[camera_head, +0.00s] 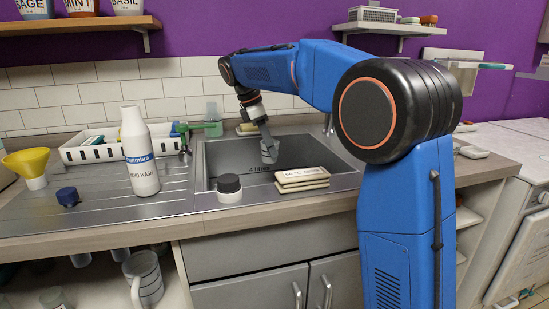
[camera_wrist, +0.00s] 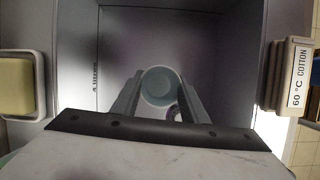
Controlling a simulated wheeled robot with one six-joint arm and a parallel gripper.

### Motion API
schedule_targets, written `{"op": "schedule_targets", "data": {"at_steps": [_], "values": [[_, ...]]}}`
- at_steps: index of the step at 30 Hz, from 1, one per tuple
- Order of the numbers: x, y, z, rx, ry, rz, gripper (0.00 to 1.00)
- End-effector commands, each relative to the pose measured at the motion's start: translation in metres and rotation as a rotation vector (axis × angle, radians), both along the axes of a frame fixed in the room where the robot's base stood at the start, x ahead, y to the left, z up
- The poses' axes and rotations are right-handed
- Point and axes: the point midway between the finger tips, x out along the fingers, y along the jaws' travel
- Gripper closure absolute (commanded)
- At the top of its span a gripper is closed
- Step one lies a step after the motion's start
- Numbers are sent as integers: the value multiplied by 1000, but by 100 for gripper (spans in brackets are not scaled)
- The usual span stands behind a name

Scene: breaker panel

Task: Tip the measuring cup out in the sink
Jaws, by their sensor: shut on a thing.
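My gripper (camera_head: 267,140) reaches down into the sink (camera_head: 222,154) and is shut on a small grey cup (camera_head: 269,152), which looks like the measuring cup. In the wrist view, the fingers of my gripper (camera_wrist: 160,95) stand either side of the round cup (camera_wrist: 160,86). Its pale blue-grey round face is toward the camera; I cannot tell whether anything is in it. The cup is inside the basin area of the sink (camera_wrist: 120,45), and its height above the floor is unclear. A round drain shows partly behind the cup and fingers.
Soap (camera_wrist: 16,86) lies in a dish.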

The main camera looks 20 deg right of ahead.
Motion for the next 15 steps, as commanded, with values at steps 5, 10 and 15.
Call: {"op": "schedule_targets", "data": {"at_steps": [5, 10, 15], "values": [[23, 4, 15, 6, -4, -152, 86], [41, 6, 27, 6, -8, -300, 86], [53, 8, 37, 5, -8, -413, 86]]}}
